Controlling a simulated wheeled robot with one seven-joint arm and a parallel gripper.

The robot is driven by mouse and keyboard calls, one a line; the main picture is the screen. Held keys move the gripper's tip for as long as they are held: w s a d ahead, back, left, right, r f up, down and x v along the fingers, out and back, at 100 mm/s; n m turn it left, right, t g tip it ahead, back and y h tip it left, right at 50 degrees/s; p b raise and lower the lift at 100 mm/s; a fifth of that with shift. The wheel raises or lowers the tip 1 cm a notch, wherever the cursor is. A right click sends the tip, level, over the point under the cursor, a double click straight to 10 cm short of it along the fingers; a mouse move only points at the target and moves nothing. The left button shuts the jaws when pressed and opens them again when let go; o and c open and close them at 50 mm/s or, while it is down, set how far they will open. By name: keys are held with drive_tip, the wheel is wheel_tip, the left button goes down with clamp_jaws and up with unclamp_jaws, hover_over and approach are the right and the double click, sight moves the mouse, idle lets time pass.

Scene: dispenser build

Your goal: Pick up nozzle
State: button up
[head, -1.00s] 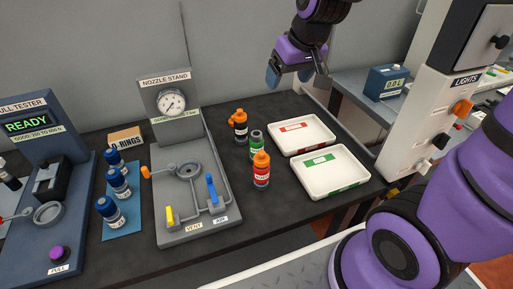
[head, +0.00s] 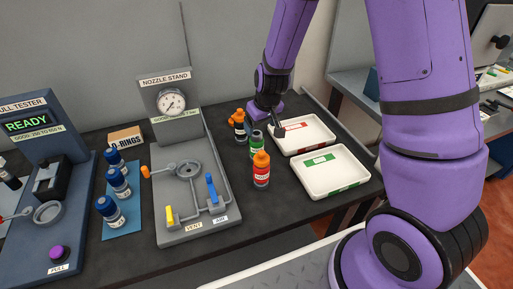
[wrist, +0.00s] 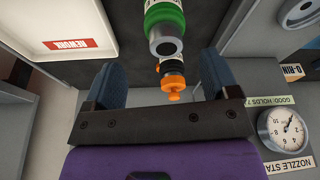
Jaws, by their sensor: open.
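Several bottle-like nozzles stand on the black bench. A green one (head: 256,146) stands left of the trays, an orange-topped one (head: 261,170) is nearer the front, and orange and black ones (head: 239,126) are behind. In the wrist view my gripper (wrist: 162,72) is open with nothing gripped. The green nozzle (wrist: 165,28) shows beyond the fingers, and an orange-topped nozzle (wrist: 173,82) appears between them.
A white red-labelled tray (head: 327,142) and a green-labelled tray (head: 352,186) lie right of the nozzles. The nozzle stand (head: 215,230) is at left. Blue nozzles (head: 117,183) stand on a blue mat beyond it. An O-rings box (head: 126,137) sits behind.

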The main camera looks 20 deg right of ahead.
sight(256, 140)
drive_tip(key=shift+a+x, duration=0.15)
drive_tip(key=shift+x, duration=1.85)
drive_tip(key=shift+a+x, duration=0.2)
drive_tip(key=shift+x, duration=1.75)
drive_tip(key=shift+s, duration=0.1)
clamp_jaws()
drive_tip(key=shift+r, duration=0.1)
